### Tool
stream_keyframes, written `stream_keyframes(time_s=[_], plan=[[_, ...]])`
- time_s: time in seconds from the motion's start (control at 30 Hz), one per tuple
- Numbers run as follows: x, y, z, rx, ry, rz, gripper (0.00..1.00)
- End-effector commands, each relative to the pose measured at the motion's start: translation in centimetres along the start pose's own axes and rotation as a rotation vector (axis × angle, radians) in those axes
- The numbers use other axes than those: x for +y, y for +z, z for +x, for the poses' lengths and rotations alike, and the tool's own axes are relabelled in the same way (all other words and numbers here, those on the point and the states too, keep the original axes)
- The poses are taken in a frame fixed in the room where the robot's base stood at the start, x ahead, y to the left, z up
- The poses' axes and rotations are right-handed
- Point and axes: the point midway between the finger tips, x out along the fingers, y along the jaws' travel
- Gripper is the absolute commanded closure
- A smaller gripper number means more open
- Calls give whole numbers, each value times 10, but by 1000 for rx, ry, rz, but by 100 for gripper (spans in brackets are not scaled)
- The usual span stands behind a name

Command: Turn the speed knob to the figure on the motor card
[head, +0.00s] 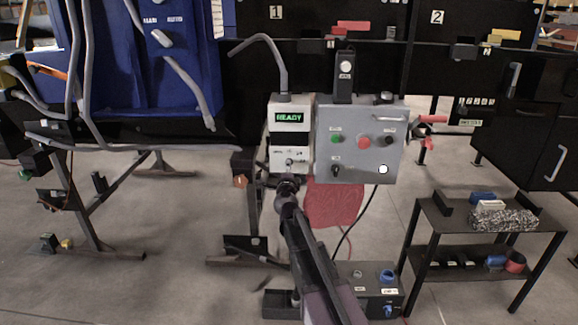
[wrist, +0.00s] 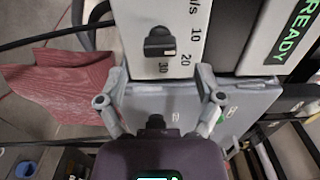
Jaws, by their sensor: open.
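The speed knob (wrist: 158,42) is black and sits on a white panel beside a scale reading 10, 20 and 30; I cannot tell which figure it points to. In the head view the knob (head: 290,161) is small, on the lower part of the white control unit (head: 289,138). My gripper (wrist: 160,76) is open and empty, its fingers spread short of the knob, apart from it. In the head view my gripper (head: 288,184) is just below the knob. I cannot make out a motor card in either view.
A green READY display (head: 289,118) is above the knob. A grey box (head: 358,170) with buttons adjoins the unit at right. A red cloth (head: 334,204) hangs below. A black cart (head: 460,218) stands at right. Blue machinery (head: 120,80) is at left.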

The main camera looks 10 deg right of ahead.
Motion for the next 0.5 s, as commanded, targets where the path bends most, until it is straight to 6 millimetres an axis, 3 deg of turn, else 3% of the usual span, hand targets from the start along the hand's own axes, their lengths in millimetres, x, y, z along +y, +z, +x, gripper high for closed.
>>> stream_keyframes(time_s=[0.03, 0.2, 0.5], plan=[[0, 1, 12, 0, 0, 0, 14], [0, 0, 34, 0, 0, 0, 14], [0, 0, 52, 1, 0, 0, 14]])
